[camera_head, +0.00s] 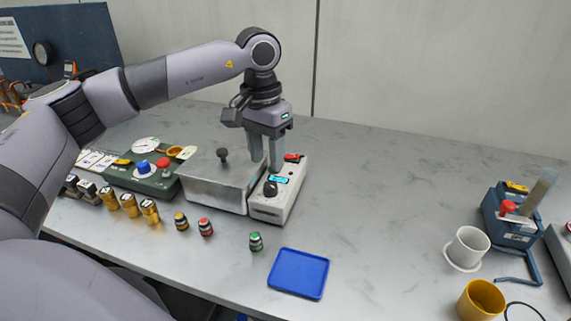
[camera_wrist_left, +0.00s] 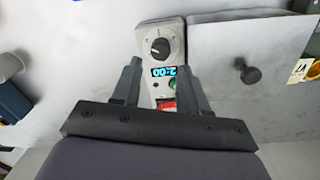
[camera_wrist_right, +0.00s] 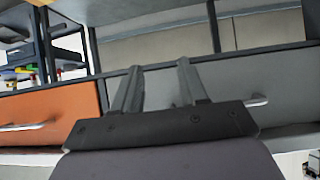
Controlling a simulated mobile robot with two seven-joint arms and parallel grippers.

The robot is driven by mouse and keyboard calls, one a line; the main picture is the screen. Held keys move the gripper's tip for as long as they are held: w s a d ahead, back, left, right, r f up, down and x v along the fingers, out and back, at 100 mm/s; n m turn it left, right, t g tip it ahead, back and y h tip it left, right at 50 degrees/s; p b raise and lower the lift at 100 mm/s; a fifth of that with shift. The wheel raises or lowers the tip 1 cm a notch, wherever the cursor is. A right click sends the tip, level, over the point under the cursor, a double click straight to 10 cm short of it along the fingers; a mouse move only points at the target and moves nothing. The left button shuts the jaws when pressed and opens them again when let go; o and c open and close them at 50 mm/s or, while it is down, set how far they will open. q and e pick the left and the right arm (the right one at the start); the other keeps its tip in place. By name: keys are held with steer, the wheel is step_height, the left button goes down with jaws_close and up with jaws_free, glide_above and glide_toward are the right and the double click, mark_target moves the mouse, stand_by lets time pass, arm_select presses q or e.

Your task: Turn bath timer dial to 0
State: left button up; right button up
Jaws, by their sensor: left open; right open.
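The bath timer (camera_head: 286,201) is a light grey box on the bench, beside a metal bath with a lid (camera_head: 215,183). Its black dial (camera_head: 270,188) is on the near end of the top face and shows with a white mark in the left wrist view (camera_wrist_left: 160,47). A cyan display (camera_wrist_left: 163,71) appears upside down there and seems to read 2:00. My left gripper (camera_head: 266,164) points down above the timer, open and empty, its fingers apart from the dial. My right gripper (camera_wrist_right: 158,67) is open and empty, away from the bench top, facing drawers.
A red switch (camera_head: 293,157) is at the timer's far end. A green device (camera_head: 140,175) stands left of the bath, with several small jars in front. A blue tray (camera_head: 298,274) lies front right of the timer. The bench right of the timer is clear up to a white cup (camera_head: 468,246).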

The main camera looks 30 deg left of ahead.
mark_target(270, 185)
arm_select(q)
steer(key=shift+w+a, duration=0.1)
steer(key=shift+w, duration=0.15)
steer(key=shift+f, duration=0.25)
steer(key=f, duration=0.3)
steer(key=f+p, duration=0.1)
steer(key=f, duration=0.2)
steer(key=shift+s+d+f, duration=0.15)
steer(key=shift+d+f, duration=0.05)
steer(key=shift+f, duration=0.05)
steer(key=c, duration=0.8)
